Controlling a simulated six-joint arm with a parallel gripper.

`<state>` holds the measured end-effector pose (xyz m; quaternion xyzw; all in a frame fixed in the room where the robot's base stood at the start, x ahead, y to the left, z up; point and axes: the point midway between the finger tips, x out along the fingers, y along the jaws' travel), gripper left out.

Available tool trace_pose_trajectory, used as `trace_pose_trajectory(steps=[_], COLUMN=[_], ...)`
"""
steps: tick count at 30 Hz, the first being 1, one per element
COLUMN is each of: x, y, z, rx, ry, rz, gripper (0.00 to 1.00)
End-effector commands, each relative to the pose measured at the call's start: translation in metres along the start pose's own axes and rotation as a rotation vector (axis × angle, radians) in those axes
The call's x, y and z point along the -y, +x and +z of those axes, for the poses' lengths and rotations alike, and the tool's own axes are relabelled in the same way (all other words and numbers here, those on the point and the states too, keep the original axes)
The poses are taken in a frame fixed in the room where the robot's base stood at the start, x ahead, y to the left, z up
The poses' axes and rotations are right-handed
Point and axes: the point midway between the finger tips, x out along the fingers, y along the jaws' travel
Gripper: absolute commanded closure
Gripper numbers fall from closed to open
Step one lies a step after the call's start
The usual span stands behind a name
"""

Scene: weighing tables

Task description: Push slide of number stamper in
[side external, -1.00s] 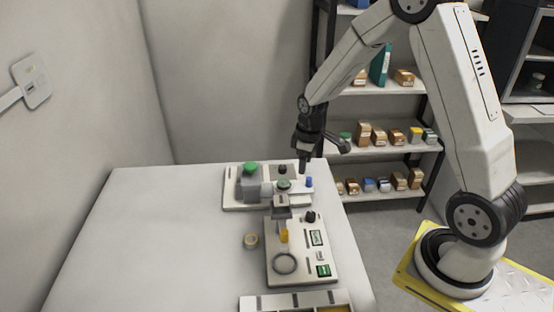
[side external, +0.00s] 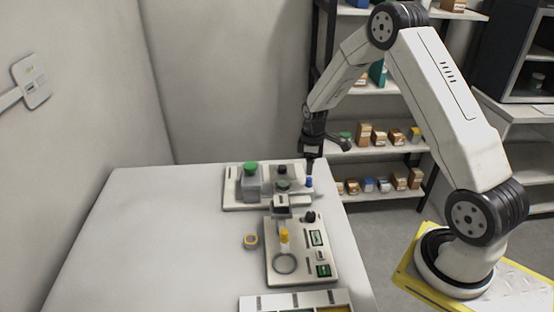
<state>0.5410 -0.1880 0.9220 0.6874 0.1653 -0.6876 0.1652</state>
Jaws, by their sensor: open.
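A pale base plate (side external: 233,200) at the back of the table carries a grey block with a green top (side external: 250,180). A small blue knob (side external: 309,182) stands at the plate's right end, on what looks like a light slide (side external: 300,191). I take this unit for the number stamper; the picture is too small to be sure. My gripper (side external: 311,168) points down just above the blue knob, with open jaws and nothing visible in them. I cannot tell whether its fingertips touch the knob.
A second panel (side external: 273,262) with a yellow-topped piece (side external: 284,234), a ring and green displays stands in front. A small round roll (side external: 250,241) lies to its left. A compartment tray (side external: 262,303) is at the near edge. The table's left side is clear.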

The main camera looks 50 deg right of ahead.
Motion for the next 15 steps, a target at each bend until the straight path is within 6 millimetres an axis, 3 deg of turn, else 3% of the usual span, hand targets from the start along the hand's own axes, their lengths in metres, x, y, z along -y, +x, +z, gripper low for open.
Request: trace_pose_trajectory(steps=[15], x=[0.0], y=[0.054], z=[0.0], rx=[0.0], ry=[0.0], rz=[0.0], gripper=[0.37])
